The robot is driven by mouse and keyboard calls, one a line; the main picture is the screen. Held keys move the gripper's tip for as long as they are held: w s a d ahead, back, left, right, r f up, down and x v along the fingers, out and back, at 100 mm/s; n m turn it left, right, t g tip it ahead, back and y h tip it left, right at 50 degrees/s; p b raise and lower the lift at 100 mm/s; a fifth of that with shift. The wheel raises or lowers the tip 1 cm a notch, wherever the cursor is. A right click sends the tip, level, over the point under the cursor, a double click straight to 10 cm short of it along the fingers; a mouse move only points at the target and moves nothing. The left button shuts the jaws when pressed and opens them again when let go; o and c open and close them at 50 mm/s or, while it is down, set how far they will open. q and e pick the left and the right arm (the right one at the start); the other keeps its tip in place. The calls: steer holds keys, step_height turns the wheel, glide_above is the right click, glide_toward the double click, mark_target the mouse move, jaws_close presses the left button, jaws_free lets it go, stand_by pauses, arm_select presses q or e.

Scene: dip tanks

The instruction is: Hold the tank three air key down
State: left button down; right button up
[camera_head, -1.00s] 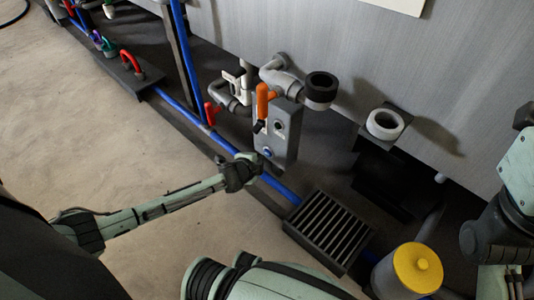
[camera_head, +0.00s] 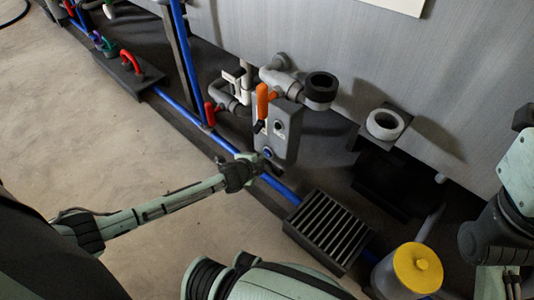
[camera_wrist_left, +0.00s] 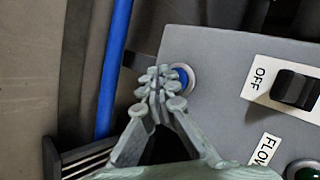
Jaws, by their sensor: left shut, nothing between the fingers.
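The grey control box (camera_head: 282,130) stands by the pipes at the tank wall. Its round blue key (camera_head: 268,152) sits low on its face in the head view. In the left wrist view the blue key (camera_wrist_left: 181,77) shows inside a pale ring, just right of the fingertips. My left gripper (camera_head: 263,166) is shut and empty beside the key, and its fingertips (camera_wrist_left: 158,82) partly cover the ring's left side. I cannot tell whether they touch the key or whether it is pressed. My right gripper is out of view.
A black switch (camera_wrist_left: 296,90) marked OFF and a green lamp (camera_wrist_left: 303,173) share the box face. A slotted grate (camera_head: 328,231) and a yellow-topped canister (camera_head: 408,272) lie to the right. Open floor is at left.

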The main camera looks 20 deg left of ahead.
arm_select(q)
steer(key=shift+w, duration=0.15)
steer(key=shift+w+d, duration=0.15)
steer(key=shift+w, duration=0.15)
steer(key=shift+w+d, duration=0.2)
steer(key=shift+w, duration=0.2)
stand_by(2.1)
steer(key=shift+s+a+p, duration=0.3)
steer(key=shift+s+p, duration=0.35)
steer(key=shift+s, duration=0.15)
steer(key=shift+s, duration=0.1)
steer(key=s, duration=0.1)
steer(key=s+a+p, duration=0.1)
steer(key=s, duration=0.1)
steer(key=s+p, duration=0.1)
steer(key=shift+s+a, duration=0.3)
steer(key=shift+a, duration=0.05)
